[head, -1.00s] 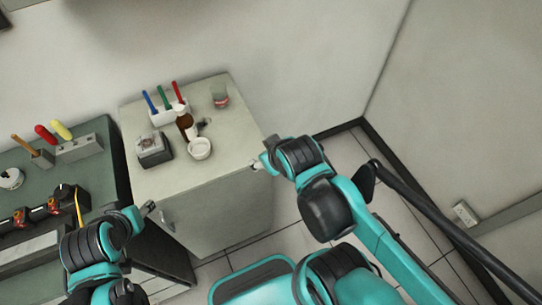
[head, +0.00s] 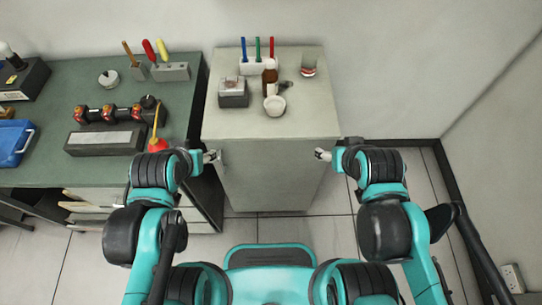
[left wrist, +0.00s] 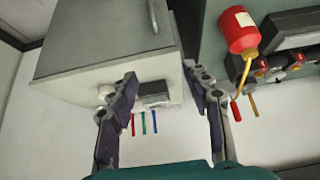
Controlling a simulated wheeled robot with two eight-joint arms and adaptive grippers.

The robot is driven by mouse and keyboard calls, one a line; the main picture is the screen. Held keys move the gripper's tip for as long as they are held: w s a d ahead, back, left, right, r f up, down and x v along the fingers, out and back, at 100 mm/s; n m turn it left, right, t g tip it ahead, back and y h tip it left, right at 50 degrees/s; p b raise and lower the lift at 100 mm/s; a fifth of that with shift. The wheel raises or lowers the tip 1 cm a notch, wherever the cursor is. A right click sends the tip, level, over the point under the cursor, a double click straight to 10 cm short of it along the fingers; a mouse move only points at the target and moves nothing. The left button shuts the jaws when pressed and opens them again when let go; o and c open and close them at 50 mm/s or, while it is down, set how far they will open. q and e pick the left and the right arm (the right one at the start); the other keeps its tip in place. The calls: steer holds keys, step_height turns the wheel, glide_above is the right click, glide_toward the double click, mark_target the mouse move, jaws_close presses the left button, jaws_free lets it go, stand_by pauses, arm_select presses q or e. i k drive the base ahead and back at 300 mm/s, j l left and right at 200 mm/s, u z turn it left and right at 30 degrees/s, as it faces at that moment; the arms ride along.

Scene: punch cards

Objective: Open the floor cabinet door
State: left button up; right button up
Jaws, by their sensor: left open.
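The pale grey floor cabinet (head: 270,180) stands straight ahead in the head view, and its door looks shut. My left gripper (head: 213,156) is at the cabinet's front left top corner in the head view. Its fingers are spread and empty in the left wrist view (left wrist: 160,78), apart from the handle. My right gripper (head: 321,154) is near the front right top corner, too small to tell its opening.
A green-topped bench (head: 60,85) stands left. Tiled floor is open at the right.

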mark_target(263, 175)
steer(key=k+l, duration=0.15)
steer(key=k, duration=0.25)
steer(key=k+l, duration=0.15)
steer(key=k, duration=0.25)
steer(key=k+l, duration=0.15)
steer(key=k, duration=0.25)
steer(key=l+u, duration=0.05)
